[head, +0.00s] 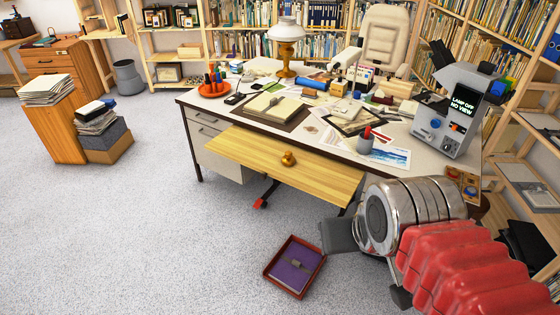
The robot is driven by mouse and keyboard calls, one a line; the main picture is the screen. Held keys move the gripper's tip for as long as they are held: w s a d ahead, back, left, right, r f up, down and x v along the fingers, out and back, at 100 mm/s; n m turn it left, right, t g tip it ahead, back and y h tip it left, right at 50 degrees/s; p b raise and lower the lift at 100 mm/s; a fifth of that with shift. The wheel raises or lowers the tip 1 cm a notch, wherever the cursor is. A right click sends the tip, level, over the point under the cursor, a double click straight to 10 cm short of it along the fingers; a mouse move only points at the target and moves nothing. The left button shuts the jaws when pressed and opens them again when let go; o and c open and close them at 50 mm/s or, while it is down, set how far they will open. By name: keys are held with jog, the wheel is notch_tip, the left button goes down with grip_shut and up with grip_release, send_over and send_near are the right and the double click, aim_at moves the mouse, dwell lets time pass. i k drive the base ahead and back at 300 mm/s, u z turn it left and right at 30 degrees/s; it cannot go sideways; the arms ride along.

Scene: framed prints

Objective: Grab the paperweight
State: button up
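A small golden-brown lump (288,158), which looks like the paperweight, sits on the bare yellow wooden board (240,152) along the front of the desk. It is too small to make out its exact shape. My gripper (369,266) is at the lower right, in front of the desk, to the right of and nearer than the lump. Its two grey fingers are spread wide apart, with nothing visible between them. The near finger is partly hidden by my red-sleeved arm.
A red tray with purple lining (290,272) lies on the floor left of my gripper. Carpet to the left is clear.

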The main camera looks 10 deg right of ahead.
aim_at(288, 160)
jog(key=z, duration=0.05)
jog(key=i, duration=1)
jog(key=u, duration=0.05)
jog(key=k, duration=0.5)
jog(key=u, duration=1.7)
